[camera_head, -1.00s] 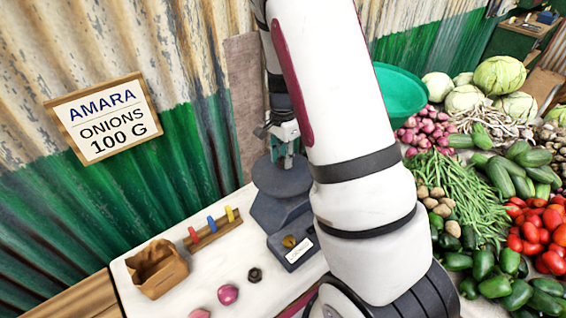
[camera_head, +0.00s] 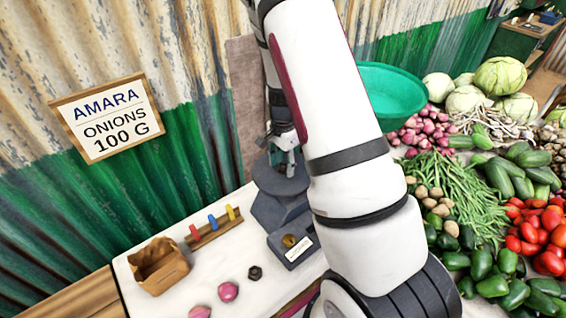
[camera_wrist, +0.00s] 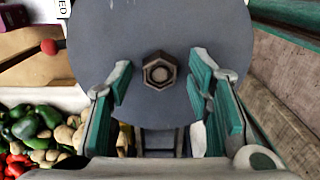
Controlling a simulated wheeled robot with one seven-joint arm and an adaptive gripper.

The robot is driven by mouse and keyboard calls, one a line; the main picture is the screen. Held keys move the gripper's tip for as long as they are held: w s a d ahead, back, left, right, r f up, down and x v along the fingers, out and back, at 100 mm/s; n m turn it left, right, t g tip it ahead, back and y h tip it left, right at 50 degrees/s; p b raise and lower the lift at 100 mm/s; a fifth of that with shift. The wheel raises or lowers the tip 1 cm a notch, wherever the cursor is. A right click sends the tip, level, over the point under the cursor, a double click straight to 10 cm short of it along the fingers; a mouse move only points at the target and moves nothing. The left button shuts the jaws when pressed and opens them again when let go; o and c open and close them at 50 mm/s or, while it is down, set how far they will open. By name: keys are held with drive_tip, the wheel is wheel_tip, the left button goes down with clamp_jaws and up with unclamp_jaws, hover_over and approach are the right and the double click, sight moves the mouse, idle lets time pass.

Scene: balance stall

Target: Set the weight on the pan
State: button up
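A dark hexagonal weight with a round centre (camera_wrist: 159,70) lies flat on the round grey pan (camera_wrist: 100,30) in the wrist view. My gripper (camera_wrist: 162,78) is open above the pan, with one green-padded finger on each side of the weight and a clear gap to both. In the head view my gripper (camera_head: 286,148) is over the pan (camera_head: 281,182) of the dark scale (camera_head: 272,214). The weight on the pan cannot be made out there. Another dark hexagonal piece (camera_head: 255,272) lies on the white table.
Left of the scale stand a brown paper bag (camera_head: 158,266) and a wooden rack (camera_head: 218,229) with red, blue and yellow tabs. Pink onions (camera_head: 228,291) lie in front. A green basin (camera_head: 390,92) and heaped vegetables are at the right. A corrugated wall is behind.

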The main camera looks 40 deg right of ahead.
sight(283, 166)
drive_tip(key=shift+r, duration=0.1)
drive_tip(key=s+a+r+n+t+b, duration=0.1)
drive_tip(key=a+r+n, duration=0.15)
drive_tip(key=r, duration=0.75)
drive_tip(key=s+a+r+n, duration=0.15)
drive_tip(key=a+r, duration=0.25)
drive_tip(key=r, duration=0.5)
drive_tip(key=s+a+r+n+t, duration=0.2)
drive_tip(key=s+a+r+n, duration=0.3)
drive_tip(key=s, duration=0.3)
drive_tip(key=s+a+r+n+t, duration=0.2)
drive_tip(key=s+a+r+n, duration=0.4)
drive_tip(key=s+n, duration=0.2)
drive_tip(key=shift+s+a+r+n+t, duration=0.3)
drive_tip(key=shift+s+a, duration=0.05)
drive_tip(key=shift+s, duration=0.45)
